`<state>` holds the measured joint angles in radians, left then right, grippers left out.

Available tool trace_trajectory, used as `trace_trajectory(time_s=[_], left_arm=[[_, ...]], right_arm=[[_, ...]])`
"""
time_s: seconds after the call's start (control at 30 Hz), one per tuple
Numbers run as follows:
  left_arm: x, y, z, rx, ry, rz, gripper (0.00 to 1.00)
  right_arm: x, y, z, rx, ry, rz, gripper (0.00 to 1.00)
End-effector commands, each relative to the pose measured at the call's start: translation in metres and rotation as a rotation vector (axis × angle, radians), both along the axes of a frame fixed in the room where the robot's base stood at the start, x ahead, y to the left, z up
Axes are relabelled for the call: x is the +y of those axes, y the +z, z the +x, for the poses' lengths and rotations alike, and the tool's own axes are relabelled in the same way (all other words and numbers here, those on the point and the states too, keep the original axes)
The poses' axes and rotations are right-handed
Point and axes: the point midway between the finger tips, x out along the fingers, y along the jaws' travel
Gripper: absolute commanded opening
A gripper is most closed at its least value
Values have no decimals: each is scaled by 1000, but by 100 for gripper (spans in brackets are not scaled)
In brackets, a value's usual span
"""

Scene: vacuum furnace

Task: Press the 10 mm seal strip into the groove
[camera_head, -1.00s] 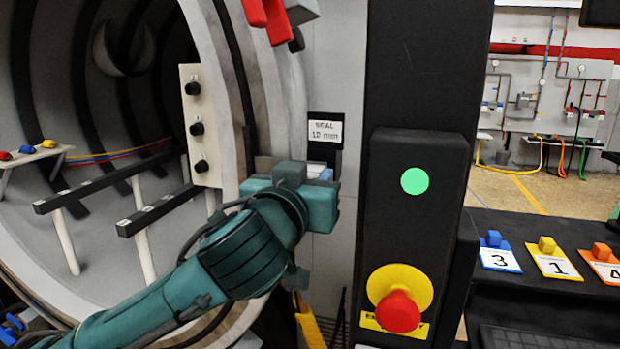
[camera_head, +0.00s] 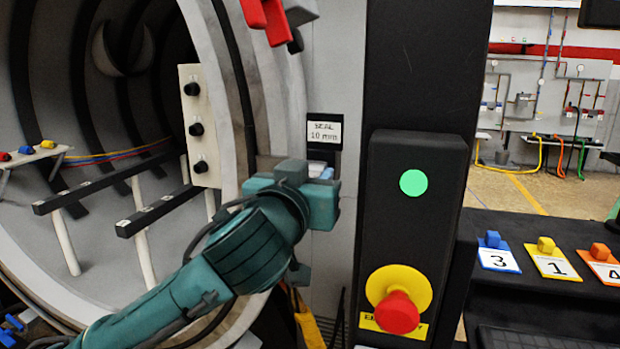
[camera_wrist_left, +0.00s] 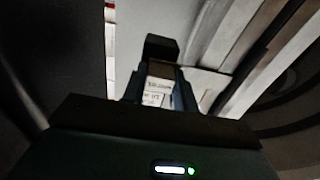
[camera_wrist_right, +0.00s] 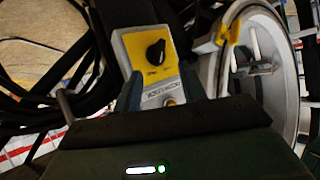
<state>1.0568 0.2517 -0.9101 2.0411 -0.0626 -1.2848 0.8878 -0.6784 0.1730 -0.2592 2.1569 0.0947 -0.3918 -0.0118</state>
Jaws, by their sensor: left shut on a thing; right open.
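A white label reading SEAL 10 mm (camera_head: 324,132) sits on a black holder on the pale panel right of the round chamber opening. My left gripper (camera_head: 325,174) is just below it, its body hiding most of what it grips. In the left wrist view its fingers (camera_wrist_left: 158,95) are shut on a small pale printed piece (camera_wrist_left: 157,88), with a black block beyond. I cannot make out the strip's full shape. A dark curved line (camera_head: 236,70) runs along the chamber's flange; I cannot tell whether it is the groove. My right gripper (camera_wrist_right: 160,98) is open, seen only in its wrist view.
A black post carries a control box with a green disc (camera_head: 413,183) and a red emergency button (camera_head: 397,312). Numbered tags (camera_head: 498,256) lie on a dark bench at right. A yellow-grey knob box (camera_wrist_right: 155,55) lies beyond the right fingers. Black rails (camera_head: 110,188) stand inside the chamber.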

Motion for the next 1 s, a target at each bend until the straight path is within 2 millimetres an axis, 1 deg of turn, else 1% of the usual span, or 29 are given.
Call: trace_trajectory(time_s=[0.13,0.17,0.47,0.77,0.87,0.97,1.0], left_arm=[[-1,1,2,-1,-1,0,2],[-1,1,2,-1,-1,0,29],[-1,0,2,-1,-1,0,54],[0,0,0,0,-1,0,54],[2,-1,-10,-1,-3,0,54],[9,-2,-28,0,-3,-3,54],[11,-1,-37,-1,-5,-3,54]], right_arm=[[0,0,0,0,0,0,41],[0,0,0,0,0,-1,41],[0,0,0,0,0,-1,41],[-1,-1,0,-1,1,-6,41],[0,-3,0,0,2,-5,41],[0,-6,0,2,2,-1,41],[0,-7,0,1,1,1,41]])
